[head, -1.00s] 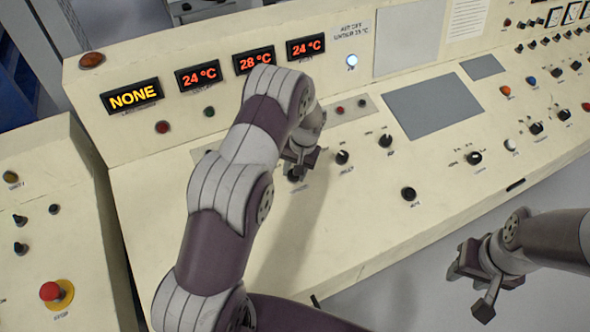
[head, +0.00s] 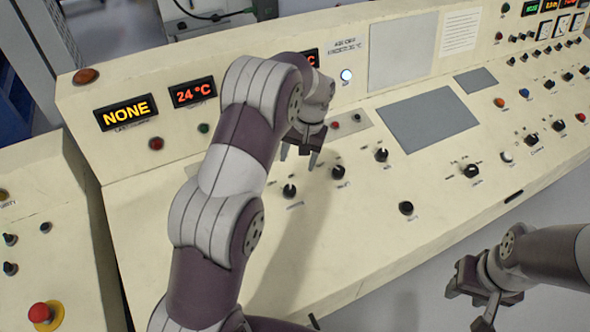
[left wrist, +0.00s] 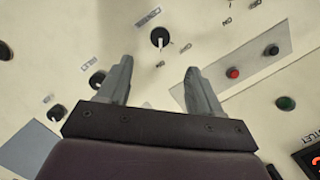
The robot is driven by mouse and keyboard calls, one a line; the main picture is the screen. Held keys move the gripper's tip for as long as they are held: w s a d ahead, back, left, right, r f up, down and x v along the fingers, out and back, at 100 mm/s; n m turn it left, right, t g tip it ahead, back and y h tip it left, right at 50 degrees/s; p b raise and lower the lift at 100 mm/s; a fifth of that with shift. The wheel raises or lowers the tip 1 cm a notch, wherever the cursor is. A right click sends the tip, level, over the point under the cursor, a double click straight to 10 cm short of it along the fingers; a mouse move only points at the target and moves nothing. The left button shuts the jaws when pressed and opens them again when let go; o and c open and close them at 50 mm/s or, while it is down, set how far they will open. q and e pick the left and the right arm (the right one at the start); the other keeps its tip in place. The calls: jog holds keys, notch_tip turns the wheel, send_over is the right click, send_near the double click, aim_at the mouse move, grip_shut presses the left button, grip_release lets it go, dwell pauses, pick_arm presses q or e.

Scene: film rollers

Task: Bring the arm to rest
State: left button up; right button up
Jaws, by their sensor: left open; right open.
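My left arm reaches in over a cream control console (head: 345,250). My left gripper (head: 299,160) is open and empty, raised above the panel behind a row of black knobs. The nearest black knob (head: 289,190) stands just below it in the head view, apart from the fingers. In the left wrist view, the two fingers of my left gripper (left wrist: 158,85) are spread, and a black knob (left wrist: 160,37) shows beyond them. My right gripper (head: 474,300) is open and empty at the lower right, off the console's front edge.
An amber display reading NONE (head: 127,113) and a red 24 °C display (head: 194,92) are on the upright panel; my left arm covers others. A red stop button (head: 41,313) is at lower left. Grey floor (head: 385,300) lies in front of the console.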

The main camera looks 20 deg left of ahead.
pick_arm(q)
jog(key=shift+r, duration=0.35)
jog(key=s+d+r+t+h, duration=0.1)
jog(key=s+d+r, duration=0.1)
jog(key=s, duration=0.9)
jog(key=s+d+r+m+t, duration=0.1)
jog(key=s+d+r, duration=0.1)
jog(key=s, duration=1)
jog(key=shift+d+h, duration=0.2)
jog(key=shift+h, duration=0.2)
